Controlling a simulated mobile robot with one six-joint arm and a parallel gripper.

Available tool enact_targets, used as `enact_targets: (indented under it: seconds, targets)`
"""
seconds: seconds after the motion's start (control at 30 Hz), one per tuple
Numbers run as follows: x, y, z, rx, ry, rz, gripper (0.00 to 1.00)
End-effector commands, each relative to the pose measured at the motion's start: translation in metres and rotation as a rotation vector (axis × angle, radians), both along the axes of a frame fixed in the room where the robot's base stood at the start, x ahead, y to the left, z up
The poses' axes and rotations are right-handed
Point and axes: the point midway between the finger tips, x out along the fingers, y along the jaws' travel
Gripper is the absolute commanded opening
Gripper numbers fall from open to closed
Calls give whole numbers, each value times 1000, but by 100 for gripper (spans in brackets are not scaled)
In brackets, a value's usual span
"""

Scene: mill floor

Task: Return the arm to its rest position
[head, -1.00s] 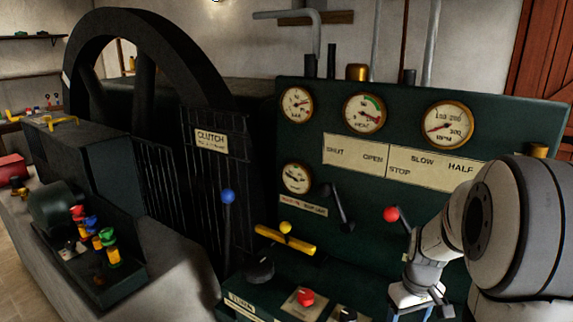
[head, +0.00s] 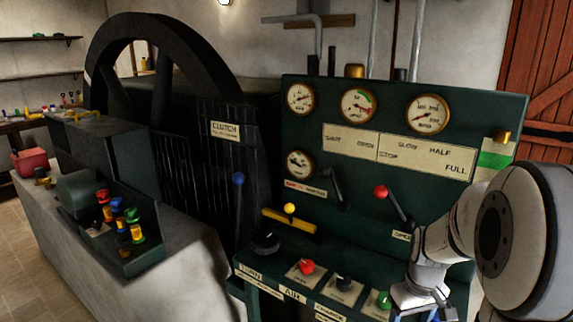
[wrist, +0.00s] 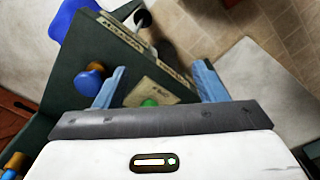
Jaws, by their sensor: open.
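My arm is at the right of the head view, with my gripper (head: 432,308) low in front of the control panel (head: 360,238). In the wrist view the blue-grey fingers of my gripper (wrist: 158,86) stand wide apart with nothing held between them. The panel's edge, a printed label and a green button (wrist: 149,102) show beyond and between the fingers. A blue round knob (wrist: 92,76) is just left of the left finger. I cannot tell how far the fingers are from the panel. The fingertips are partly cut off at the bottom of the head view.
The panel carries gauges (head: 427,113), a red-knobbed lever (head: 381,192), a yellow handle (head: 289,222), a red button (head: 306,267) and a green button (head: 384,299). A blue-knobbed clutch lever (head: 238,179) and black flywheel (head: 187,40) stand left. Tiled floor (head: 25,265) is free at far left.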

Motion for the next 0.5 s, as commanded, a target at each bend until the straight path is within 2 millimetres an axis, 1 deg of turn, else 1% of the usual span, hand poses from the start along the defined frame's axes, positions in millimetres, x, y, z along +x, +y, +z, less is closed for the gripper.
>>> enact_targets:
  seconds: [0.27, 0.37, 0.5]
  targets:
    - [-17, 32, 27, -9, -42, -30, 65]
    - [-27, 45, 37, -10, -60, -47, 65]
    - [-47, 68, 55, -9, -97, -75, 65]
